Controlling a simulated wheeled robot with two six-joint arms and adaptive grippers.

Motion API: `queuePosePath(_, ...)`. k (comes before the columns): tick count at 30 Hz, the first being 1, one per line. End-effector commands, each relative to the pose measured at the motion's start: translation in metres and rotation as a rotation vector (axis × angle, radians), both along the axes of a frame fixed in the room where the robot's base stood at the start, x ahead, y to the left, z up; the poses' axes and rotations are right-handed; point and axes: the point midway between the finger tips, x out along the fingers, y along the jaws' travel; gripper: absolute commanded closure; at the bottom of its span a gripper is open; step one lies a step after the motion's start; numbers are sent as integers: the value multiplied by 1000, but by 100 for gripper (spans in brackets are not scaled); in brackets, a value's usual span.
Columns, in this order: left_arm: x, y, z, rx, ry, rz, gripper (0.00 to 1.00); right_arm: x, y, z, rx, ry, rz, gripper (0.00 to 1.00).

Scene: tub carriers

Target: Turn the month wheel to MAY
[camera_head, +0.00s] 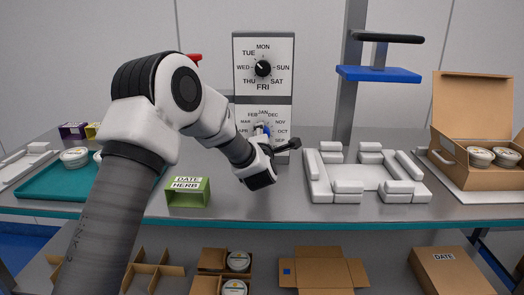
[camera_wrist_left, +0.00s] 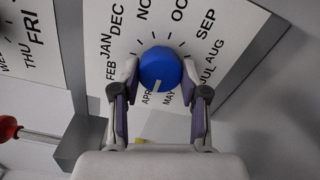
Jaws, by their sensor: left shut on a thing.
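The white calendar board (camera_head: 263,96) stands upright at the back of the table, with a day dial and black knob (camera_head: 263,68) above and the month dial below. The month wheel is a blue knob (camera_wrist_left: 160,66) with a white pointer mark. In the left wrist view the mark points between the APR and MAY labels, closer to APR. My left gripper (camera_wrist_left: 158,84) has its two fingers on either side of the knob, shut on it. In the head view my left gripper (camera_head: 263,133) is at the month dial and hides part of it. My right gripper is out of view.
A green box (camera_head: 188,192) labelled DATE HERB stands left of my wrist. A white-walled tray (camera_head: 318,182) and an open carton (camera_head: 468,173) with tubs are to the right. A blue-shelved post (camera_head: 352,75) rises right of the board. A red-handled item (camera_wrist_left: 10,128) is beside the board.

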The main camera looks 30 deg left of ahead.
Motion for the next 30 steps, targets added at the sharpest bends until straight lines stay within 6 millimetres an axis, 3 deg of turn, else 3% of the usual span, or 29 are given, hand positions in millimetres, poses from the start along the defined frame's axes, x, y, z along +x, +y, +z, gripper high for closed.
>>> queuePosePath(1, 0, 0, -6, -34, -28, 1, 91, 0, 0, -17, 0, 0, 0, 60)
queuePosePath(12, 0, 0, -4, -296, -189, 0, 91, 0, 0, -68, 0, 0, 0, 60)
queuePosePath(21, 1, 0, -1, -411, -258, -1, 91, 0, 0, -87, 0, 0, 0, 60)
queuePosePath(30, 1, 0, 2, -439, -274, -1, 91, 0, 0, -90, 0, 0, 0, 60)
